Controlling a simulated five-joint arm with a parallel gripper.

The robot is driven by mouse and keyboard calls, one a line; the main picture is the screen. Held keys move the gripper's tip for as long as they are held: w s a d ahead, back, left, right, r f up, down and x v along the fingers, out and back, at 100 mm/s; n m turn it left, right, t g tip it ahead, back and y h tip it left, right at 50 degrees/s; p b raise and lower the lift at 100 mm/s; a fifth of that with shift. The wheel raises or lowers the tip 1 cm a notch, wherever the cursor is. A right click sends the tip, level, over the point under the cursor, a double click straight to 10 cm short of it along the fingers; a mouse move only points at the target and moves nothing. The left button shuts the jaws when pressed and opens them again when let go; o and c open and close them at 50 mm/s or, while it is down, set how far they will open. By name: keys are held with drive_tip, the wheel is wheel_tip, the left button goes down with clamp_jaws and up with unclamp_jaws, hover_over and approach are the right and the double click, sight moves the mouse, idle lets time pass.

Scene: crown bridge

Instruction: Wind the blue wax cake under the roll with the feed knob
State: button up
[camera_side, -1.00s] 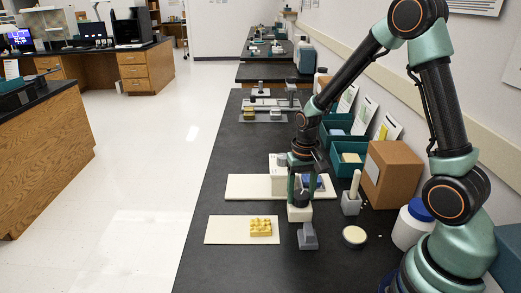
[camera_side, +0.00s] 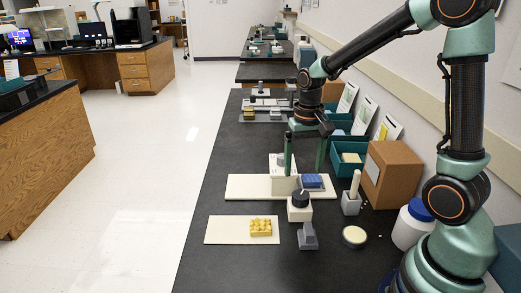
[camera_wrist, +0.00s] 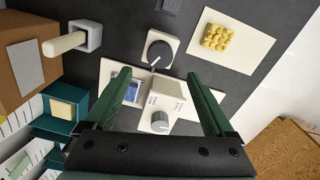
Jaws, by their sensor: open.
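The blue wax cake (camera_side: 312,181) sits on a cream board (camera_side: 240,187), just right of a white block (camera_side: 282,184). In the wrist view the cake (camera_wrist: 131,92) is partly hidden by my left-hand finger. A dark round knob (camera_side: 300,199) with a pale pointer line stands on a small white base in front of the board; the wrist view shows it too (camera_wrist: 159,50). I cannot tell a roll apart. My gripper (camera_side: 304,172) is open and empty, raised above the board, fingers apart.
A yellow bumpy block (camera_side: 261,228) lies on a cream sheet (camera_side: 222,231) at front left. A grey wedge-like block (camera_side: 307,237), a round dish (camera_side: 354,236) and a grey holder with a pale handle (camera_side: 351,202) stand nearby. A cardboard box (camera_side: 390,174) and teal bins stand right.

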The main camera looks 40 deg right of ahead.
drive_tip(key=shift+r, duration=1.5)
drive_tip(key=s+a+r+n+t, duration=0.5)
drive_tip(key=s+a+r+n, duration=0.1)
drive_tip(key=s+a+r, duration=0.1)
drive_tip(key=shift+a+r+t, duration=0.2)
drive_tip(key=shift+r+t, duration=0.1)
drive_tip(key=shift+r, duration=0.15)
